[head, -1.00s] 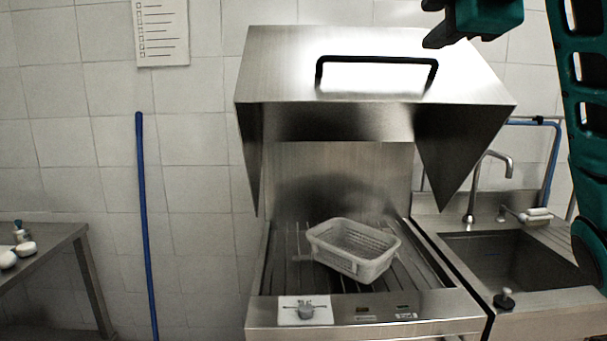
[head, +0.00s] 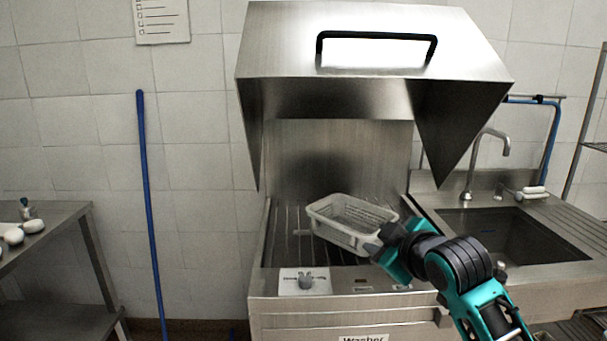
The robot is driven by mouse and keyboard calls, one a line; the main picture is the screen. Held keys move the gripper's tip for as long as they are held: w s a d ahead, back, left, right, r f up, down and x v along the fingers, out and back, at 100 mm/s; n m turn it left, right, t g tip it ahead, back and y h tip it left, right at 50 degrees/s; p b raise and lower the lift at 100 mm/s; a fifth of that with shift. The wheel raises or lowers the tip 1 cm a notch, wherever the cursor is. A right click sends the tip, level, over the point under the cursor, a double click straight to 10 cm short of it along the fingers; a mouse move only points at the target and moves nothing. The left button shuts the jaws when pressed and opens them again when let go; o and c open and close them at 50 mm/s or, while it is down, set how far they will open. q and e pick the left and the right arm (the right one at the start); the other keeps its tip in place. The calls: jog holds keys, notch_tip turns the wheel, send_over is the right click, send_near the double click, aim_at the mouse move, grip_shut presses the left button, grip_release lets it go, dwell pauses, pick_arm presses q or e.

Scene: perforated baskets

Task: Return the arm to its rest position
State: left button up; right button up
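My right arm comes in from the lower right, teal and black. Its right gripper (head: 376,244) is in front of the right end of the white perforated basket (head: 335,234) in the head view. The fingers are small and dark, and I cannot tell whether they are open or shut, or whether they touch the basket. The basket sits upright on the ribbed bed of the steel washer (head: 280,235) and looks empty. My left gripper is not in view.
The washer's raised hood (head: 345,98) with a black handle (head: 377,35) hangs above the basket. A sink (head: 495,235) with a tap stands at the right. A steel table (head: 55,222) with white items is at the left. A blue pole (head: 150,200) leans on the wall.

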jog(key=s+d+f+m+g, duration=0.1)
jog(key=s+f+m, duration=0.2)
jog(key=s+f, duration=0.75)
jog(key=s+d+f+m+g, duration=0.1)
jog(key=s+f+m, duration=0.35)
jog(key=f, duration=1.05)
jog(key=s+f, duration=0.2)
jog(key=s, duration=0.4)
jog(key=s+d+f+h, duration=0.1)
jog(key=s+f, duration=0.2)
jog(key=s, duration=0.3)
jog(key=shift+d+f+m, duration=0.25)
jog(key=shift+d+m, duration=0.05)
jog(key=shift+m, duration=0.15)
